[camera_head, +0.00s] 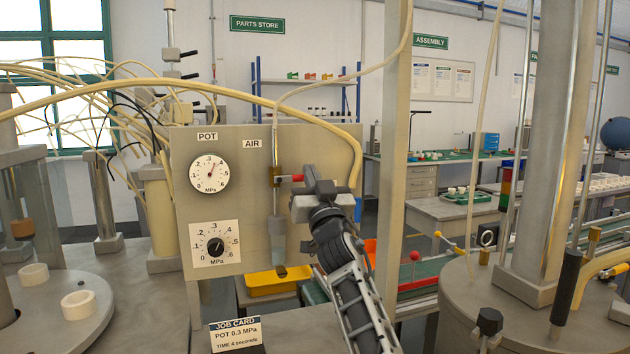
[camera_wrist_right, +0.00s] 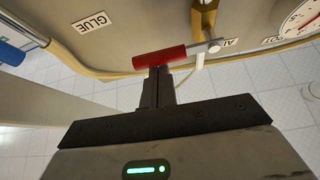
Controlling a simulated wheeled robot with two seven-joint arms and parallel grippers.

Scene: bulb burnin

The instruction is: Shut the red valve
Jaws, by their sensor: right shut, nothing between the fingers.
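The red valve (camera_head: 291,178) has a red lever handle that points right, about level, from a brass body on the vertical pipe under the AIR label. In the right wrist view, which is turned nearly upside down, the red handle (camera_wrist_right: 160,58) lies across the tips of my right gripper (camera_wrist_right: 157,83). The fingers are shut together with nothing between them, and their tips are at the handle, seemingly touching it. In the head view my right gripper (camera_head: 306,179) is at the handle's right end. My left gripper is not in view.
The grey panel (camera_head: 340,150) carries a POT gauge (camera_head: 209,173) and a dial (camera_head: 215,243) below it. A cream hose (camera_head: 352,172) curves down at its right edge. A grey post (camera_head: 393,130) stands to the right. A job card (camera_head: 236,333) is in front.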

